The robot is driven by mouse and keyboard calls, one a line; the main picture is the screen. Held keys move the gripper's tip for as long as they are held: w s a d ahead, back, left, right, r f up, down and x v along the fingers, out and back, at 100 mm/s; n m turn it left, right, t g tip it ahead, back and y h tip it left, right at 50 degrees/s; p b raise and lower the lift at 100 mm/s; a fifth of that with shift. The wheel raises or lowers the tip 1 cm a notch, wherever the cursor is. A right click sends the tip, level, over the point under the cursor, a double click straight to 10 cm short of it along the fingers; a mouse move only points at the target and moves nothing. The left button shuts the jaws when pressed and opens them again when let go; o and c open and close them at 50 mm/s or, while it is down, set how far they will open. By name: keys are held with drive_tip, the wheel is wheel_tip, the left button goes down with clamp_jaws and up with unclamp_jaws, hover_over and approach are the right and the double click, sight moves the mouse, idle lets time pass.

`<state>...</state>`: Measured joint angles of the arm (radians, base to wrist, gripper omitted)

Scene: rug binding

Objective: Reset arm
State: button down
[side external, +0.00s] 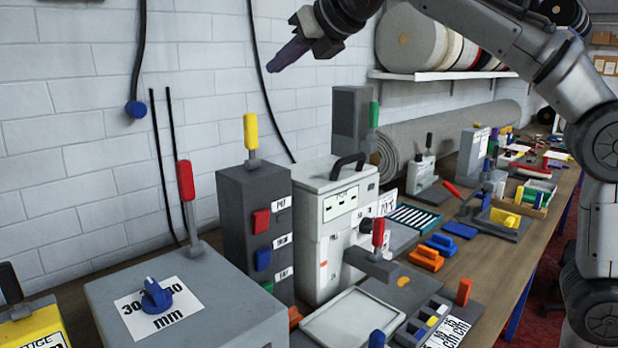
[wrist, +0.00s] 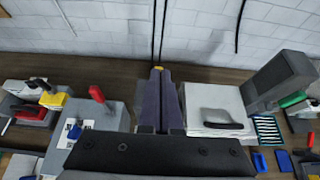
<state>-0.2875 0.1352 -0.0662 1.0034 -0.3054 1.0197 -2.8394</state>
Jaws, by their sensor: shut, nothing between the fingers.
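My gripper (side external: 288,55) is raised in the air in the side external view, in front of the white block wall and above the bench equipment. Its dark purple fingers point down and to the left. In the wrist view the fingers (wrist: 159,98) lie side by side, shut with nothing held. They are apart from every object. In the wrist view they cover most of the dark box with the yellow lever; only a bit of yellow shows past the tips.
Below stand a dark box (side external: 235,220) with a yellow lever (side external: 251,132), a white machine (side external: 318,190) with a black handle, and a grey box (side external: 225,315) with a red lever (side external: 186,182). A shelf of rolls (side external: 412,40) is behind my arm. Cables hang on the wall.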

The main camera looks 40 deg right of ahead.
drive_tip(key=s+d+r+m, duration=0.1)
drive_tip(key=s+d+r, duration=0.1)
drive_tip(key=s+d, duration=0.35)
drive_tip(key=s+d+f+m+g+h, duration=0.1)
drive_tip(key=s+d+f+m, duration=0.2)
drive_tip(key=s+f+m, duration=0.35)
drive_tip(key=s+f+m+g, duration=0.2)
drive_tip(key=s+f+m, duration=0.5)
drive_tip(key=f+m, duration=0.2)
drive_tip(key=s+f+m+g, duration=0.2)
drive_tip(key=s+f+m, duration=0.4)
drive_tip(key=f+m, duration=0.4)
drive_tip(key=s+f+m+g+y, duration=0.1)
drive_tip(key=s+f+m, duration=0.6)
drive_tip(key=f, duration=0.5)
drive_tip(key=shift+s+m+g, duration=0.35)
drive_tip(key=shift+m+g, duration=0.05)
drive_tip(key=shift+m, duration=0.85)
drive_tip(key=c, duration=1.5)
unclamp_jaws()
drive_tip(key=shift+c, duration=0.2)
